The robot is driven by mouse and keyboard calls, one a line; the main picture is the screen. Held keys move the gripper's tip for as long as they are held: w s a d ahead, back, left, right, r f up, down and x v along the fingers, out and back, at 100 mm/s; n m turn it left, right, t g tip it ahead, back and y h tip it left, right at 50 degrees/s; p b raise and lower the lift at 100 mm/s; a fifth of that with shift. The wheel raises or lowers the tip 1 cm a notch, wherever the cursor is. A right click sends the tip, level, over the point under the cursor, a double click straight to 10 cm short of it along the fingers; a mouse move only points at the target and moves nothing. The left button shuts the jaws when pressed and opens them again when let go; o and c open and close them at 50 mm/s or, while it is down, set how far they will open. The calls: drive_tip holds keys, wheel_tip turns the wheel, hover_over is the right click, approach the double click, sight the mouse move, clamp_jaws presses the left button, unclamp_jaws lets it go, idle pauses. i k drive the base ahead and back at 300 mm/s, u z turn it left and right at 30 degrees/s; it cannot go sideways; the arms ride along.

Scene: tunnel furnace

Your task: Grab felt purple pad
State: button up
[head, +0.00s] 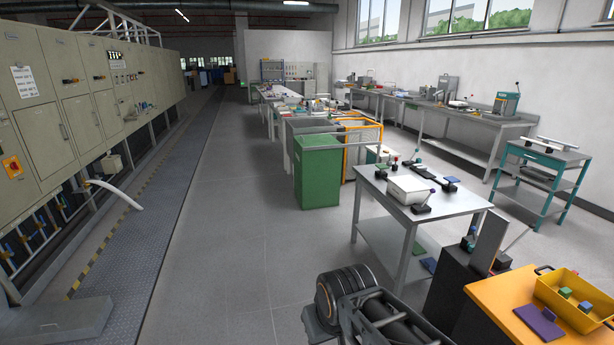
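A flat purple pad (540,321) lies on the orange top (496,303) of a dark cabinet at the bottom right. It is beside a yellow tray (574,322).
The yellow tray holds small green and blue blocks. A grey upright plate (486,243) stands behind the orange top. A green bin (318,171) stands farther back. The grey floor (215,245) at centre-left is clear.

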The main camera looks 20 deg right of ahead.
sight(542, 324)
drive_tip(key=i, duration=1.15)
drive_tip(key=z, duration=3.15)
drive_tip(key=i, duration=1.65)
